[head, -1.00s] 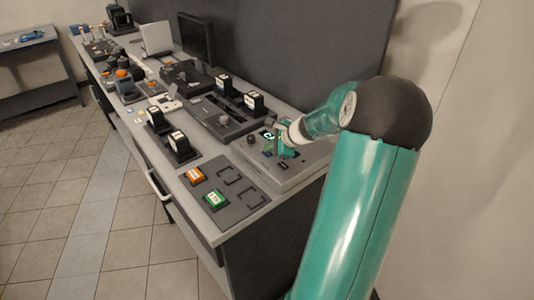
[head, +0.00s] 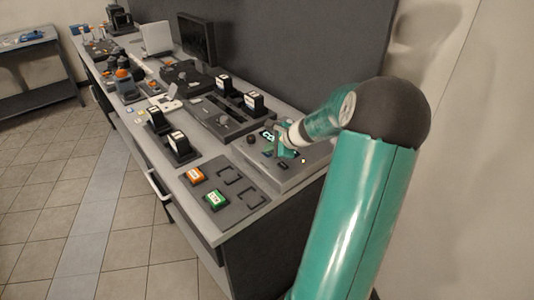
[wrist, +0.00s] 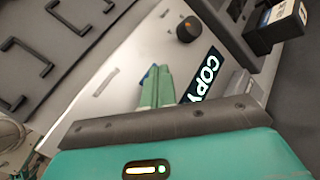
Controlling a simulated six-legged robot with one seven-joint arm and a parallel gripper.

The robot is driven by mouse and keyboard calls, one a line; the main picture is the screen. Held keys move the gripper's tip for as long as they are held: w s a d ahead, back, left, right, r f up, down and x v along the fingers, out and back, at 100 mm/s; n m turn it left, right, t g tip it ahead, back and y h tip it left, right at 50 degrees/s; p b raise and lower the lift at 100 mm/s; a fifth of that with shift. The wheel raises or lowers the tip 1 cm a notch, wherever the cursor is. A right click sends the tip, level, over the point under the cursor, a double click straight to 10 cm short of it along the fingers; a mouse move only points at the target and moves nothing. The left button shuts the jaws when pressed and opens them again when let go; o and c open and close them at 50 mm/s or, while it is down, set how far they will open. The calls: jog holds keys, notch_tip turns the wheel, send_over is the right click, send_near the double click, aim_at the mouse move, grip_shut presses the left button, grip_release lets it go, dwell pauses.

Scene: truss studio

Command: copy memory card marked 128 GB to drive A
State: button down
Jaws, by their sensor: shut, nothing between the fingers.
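My gripper (head: 283,155) is shut and empty, with its fingertips down at the sloped panel of a grey copying unit (head: 306,172). In the wrist view the green fingers (wrist: 154,78) meet over a blue patch, probably a button, which they mostly hide; I cannot tell whether they touch it.
The mat (head: 252,208) also has empty outlined places. Black blocks with white labels stand in docks (head: 182,146) and on a dark console (head: 227,122) beyond. A monitor (head: 197,40) stands at the back. Floor to the left is open.

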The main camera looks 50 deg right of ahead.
aim_at(270, 155)
jog(key=shift+r, duration=0.8)
jog(key=shift+r, duration=2.5)
jog(key=shift+s, duration=0.1)
